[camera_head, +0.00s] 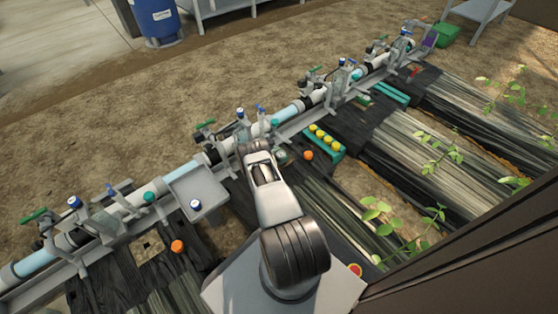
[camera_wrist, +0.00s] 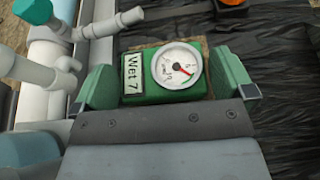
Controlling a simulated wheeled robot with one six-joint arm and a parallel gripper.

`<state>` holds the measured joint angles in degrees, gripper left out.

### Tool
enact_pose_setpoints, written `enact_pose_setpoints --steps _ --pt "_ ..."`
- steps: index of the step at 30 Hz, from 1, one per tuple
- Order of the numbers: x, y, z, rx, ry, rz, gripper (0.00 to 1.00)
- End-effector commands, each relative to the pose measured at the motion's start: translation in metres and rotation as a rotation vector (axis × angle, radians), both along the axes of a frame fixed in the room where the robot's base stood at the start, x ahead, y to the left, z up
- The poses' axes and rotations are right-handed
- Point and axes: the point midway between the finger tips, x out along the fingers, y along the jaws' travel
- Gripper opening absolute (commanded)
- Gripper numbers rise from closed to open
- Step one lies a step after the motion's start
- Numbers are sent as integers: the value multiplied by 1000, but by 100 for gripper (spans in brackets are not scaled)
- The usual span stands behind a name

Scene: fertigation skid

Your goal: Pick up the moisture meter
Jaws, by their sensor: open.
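The moisture meter (camera_wrist: 148,92) is a green box with a round white dial, a red needle and a white label reading "Wet 7". It is in the middle of the wrist view, just beyond my gripper's dark front edge. My gripper (camera_wrist: 166,80) is open, with one green finger to the left of the meter and one to the right. A small gap seems to show on each side; contact cannot be told. In the head view my gripper (camera_head: 258,155) is beside the pipe line, and my arm hides most of what lies under it.
White and grey pipes with a valve (camera_wrist: 35,62) run close along the left of the wrist view. An orange thing lies beyond the meter. In the head view, a teal rack of yellow balls (camera_head: 325,142), an orange ball (camera_head: 308,155) and a grey tray (camera_head: 181,181) are nearby.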

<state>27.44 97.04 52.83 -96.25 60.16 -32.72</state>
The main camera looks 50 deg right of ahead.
Motion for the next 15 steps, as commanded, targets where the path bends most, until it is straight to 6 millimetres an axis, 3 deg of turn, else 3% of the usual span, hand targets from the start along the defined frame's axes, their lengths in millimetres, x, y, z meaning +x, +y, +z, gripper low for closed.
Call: enact_pose_setpoints --steps 5,13,15 --pt "-1 -14 -7 0 -1 1 100" --pt "-1 -15 -6 0 0 1 100" --pt "-1 -15 -6 0 0 1 94"
